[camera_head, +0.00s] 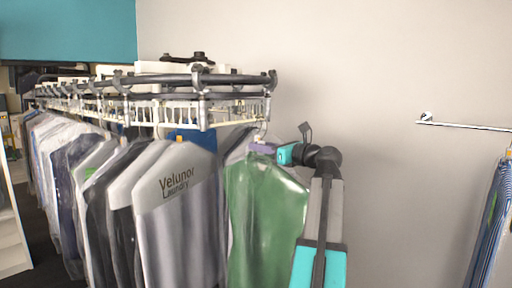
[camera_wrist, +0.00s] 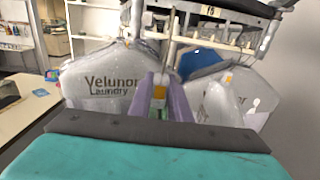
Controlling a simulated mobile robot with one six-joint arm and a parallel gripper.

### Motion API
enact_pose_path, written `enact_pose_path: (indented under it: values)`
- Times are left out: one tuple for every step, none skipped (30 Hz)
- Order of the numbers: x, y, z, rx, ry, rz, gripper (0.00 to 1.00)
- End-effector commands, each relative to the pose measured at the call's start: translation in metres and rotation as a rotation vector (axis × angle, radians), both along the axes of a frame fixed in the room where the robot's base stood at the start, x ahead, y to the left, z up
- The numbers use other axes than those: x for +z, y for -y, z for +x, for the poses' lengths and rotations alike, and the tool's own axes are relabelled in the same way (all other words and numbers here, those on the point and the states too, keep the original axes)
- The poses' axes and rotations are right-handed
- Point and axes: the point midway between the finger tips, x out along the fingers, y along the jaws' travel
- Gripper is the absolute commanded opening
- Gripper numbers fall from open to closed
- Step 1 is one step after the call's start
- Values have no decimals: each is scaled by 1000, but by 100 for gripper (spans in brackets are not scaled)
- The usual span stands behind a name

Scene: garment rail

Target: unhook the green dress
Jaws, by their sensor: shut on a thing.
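The green dress (camera_head: 262,215) hangs under clear plastic at the near right end of the garment rail. Its hanger hook (camera_head: 262,131) rises to the end of the conveyor rail (camera_head: 235,82); whether it still rests on the rail I cannot tell. My gripper (camera_head: 262,148), with purple fingers, is shut at the top of the hanger, just above the dress's shoulders. In the wrist view my gripper (camera_wrist: 162,98) points at the hanger neck, with a thin upright rod between the fingers.
A grey "Velunor Laundry" covered garment (camera_head: 172,205) hangs close left of the dress, with several bagged garments behind it. A wall bar (camera_head: 465,124) is at the right, with a blue striped garment (camera_head: 488,225) near it. Bare wall lies between.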

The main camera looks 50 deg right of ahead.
Motion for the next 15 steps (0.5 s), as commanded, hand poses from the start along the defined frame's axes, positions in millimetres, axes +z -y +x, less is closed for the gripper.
enact_pose_path:
  values:
    - [1,0,-4,-2,3,0,0]
    - [1,0,-6,-2,3,0,0]
    - [1,-1,-9,-2,3,0,0]
    - [1,-1,-10,-2,3,0,0]
    - [1,-1,-12,-1,2,0,0]
    - [1,-1,-15,-1,2,0,0]
    - [1,-1,-16,-1,2,0,0]
    - [1,-2,-18,-1,2,0,0]
    - [1,-2,-21,-1,2,0,0]
    - [1,-2,-23,-1,2,0,0]
    - [1,-1,-25,-2,2,0,0]
    - [1,-2,-27,-2,2,0,0]
    - [1,-2,-29,-2,2,0,0]
    - [1,-2,-31,-2,2,0,0]
    - [1,-2,-33,-2,2,0,0]
